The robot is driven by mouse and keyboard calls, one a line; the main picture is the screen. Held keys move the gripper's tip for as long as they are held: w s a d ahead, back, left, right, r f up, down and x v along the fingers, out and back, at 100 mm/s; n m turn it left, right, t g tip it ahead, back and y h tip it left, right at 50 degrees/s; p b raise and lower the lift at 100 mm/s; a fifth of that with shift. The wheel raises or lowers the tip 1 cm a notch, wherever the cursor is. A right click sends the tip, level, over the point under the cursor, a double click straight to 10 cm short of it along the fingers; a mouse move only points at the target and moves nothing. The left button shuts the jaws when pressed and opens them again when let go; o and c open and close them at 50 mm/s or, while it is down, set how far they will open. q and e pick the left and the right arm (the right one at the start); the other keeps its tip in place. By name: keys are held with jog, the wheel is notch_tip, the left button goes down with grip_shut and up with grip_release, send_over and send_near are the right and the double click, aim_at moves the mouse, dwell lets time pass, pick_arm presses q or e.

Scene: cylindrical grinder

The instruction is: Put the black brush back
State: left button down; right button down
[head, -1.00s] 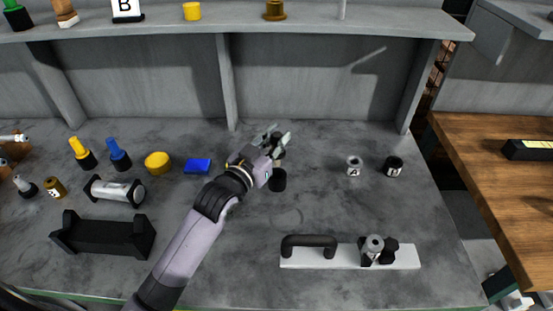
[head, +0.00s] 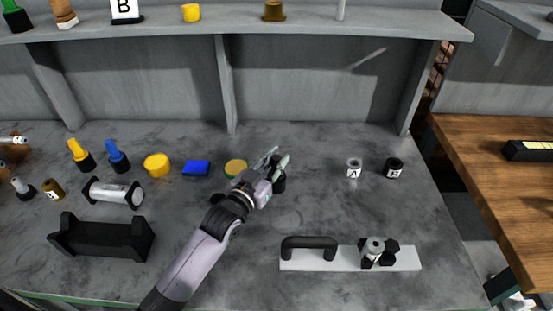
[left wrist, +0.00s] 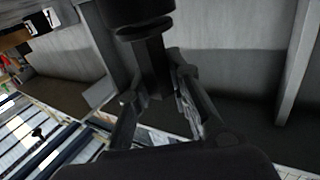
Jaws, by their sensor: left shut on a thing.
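My left gripper (head: 276,160) is over the middle of the grey bench. It is shut on the black brush (head: 280,182), which shows partly behind its fingers in the head view. In the left wrist view, the brush's narrow dark part (left wrist: 152,68) sits between the two fingers, and a wider black round part (left wrist: 135,14) shows at the top edge. The gripper hides much of the brush in the head view. I cannot tell whether the brush touches the bench. My right gripper is not in view.
Left of the gripper are a yellow-green disc (head: 236,167), a blue block (head: 197,168) and a yellow round piece (head: 157,165). Yellow (head: 79,152) and blue (head: 117,154) brushes stand further left. A white plate with black handle (head: 335,259) lies front right. A shelf (head: 330,24) runs behind.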

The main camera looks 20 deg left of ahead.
pick_arm(q)
jog(key=shift+f, duration=0.2)
jog(key=c, duration=1.9)
grip_release()
jog(key=shift+c, duration=0.2)
jog(key=o, duration=0.5)
jog(key=shift+c, duration=0.2)
jog(key=shift+r, duration=0.3)
jog(key=shift+s+r, duration=0.2)
jog(key=v, duration=1.1)
jog(key=shift+s+b, duration=0.3)
jog(key=shift+b, duration=0.05)
